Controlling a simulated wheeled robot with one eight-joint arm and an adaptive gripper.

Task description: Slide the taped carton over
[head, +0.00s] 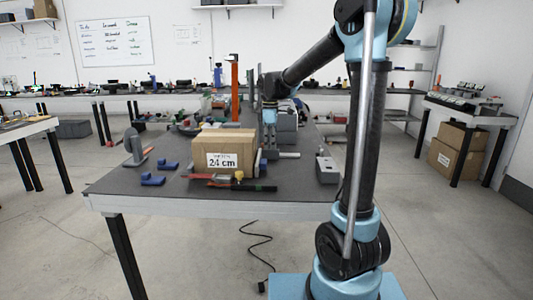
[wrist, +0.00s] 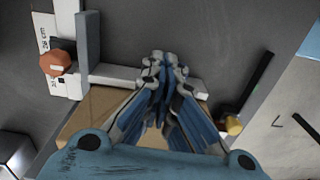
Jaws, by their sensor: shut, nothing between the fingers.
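The taped carton (head: 240,145) is a brown box with a white label reading "24 cm" on its front. It stands upright near the front of the dark table. My gripper (head: 270,147) points down beside the carton's right side, toward its back corner; I cannot tell whether it touches. In the wrist view my gripper (wrist: 165,62) has its fingers together with nothing between them. Brown carton surface (wrist: 92,112) shows below and left of the fingers there, partly hidden by my gripper.
Blue clamps (head: 152,179) and a grey tape-dispenser-like item (head: 134,148) lie left of the carton. A dark bar (head: 252,188) and a yellow knob (head: 239,175) lie in front. A grey box (head: 327,170) stands at the right edge. Clutter fills the back.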

